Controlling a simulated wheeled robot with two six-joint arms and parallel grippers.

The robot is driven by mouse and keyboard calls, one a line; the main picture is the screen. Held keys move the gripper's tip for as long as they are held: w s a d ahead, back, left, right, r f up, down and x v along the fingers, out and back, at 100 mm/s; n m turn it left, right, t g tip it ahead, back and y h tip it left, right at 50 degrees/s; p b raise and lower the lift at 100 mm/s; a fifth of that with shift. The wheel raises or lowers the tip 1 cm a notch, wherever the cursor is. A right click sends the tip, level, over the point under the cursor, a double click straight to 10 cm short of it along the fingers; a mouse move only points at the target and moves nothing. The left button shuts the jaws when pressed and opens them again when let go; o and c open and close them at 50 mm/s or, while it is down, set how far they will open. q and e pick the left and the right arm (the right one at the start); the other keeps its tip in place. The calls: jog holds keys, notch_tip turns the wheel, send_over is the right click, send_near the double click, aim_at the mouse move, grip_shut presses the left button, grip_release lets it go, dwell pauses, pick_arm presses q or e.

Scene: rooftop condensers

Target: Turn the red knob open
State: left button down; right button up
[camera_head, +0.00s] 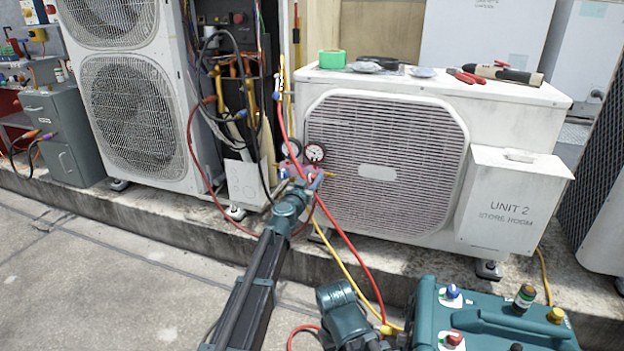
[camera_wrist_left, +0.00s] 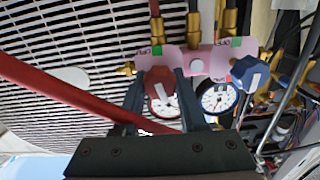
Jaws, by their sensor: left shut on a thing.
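A pink gauge manifold (camera_wrist_left: 205,62) hangs in front of the condenser grille. It carries a red knob (camera_wrist_left: 161,84), a blue knob (camera_wrist_left: 250,73) and two round dials. My left gripper (camera_wrist_left: 160,97) has one finger on each side of the red knob and is shut on it. The knob's lower part overlaps a dial behind it. In the head view my left gripper (camera_head: 303,182) reaches up to the manifold and mostly hides the red knob there. The two dials (camera_head: 315,152) show just above it.
A red hose (camera_wrist_left: 60,88) crosses close beside the left gripper. A yellow hose (camera_head: 350,275) hangs below the manifold. A teal machine (camera_head: 490,325) with its own red and blue knobs stands at lower right. Tape and hand tools lie on the white condenser (camera_head: 545,95).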

pick_arm(q)
jog(key=shift+a+n, duration=0.1)
jog(key=shift+n, duration=2)
jog(key=shift+c, duration=2.3)
grip_release()
jog(key=shift+s, duration=0.1)
jog(key=v, duration=1.3)
jog(key=shift+s, duration=0.3)
jog(key=shift+a, duration=0.1)
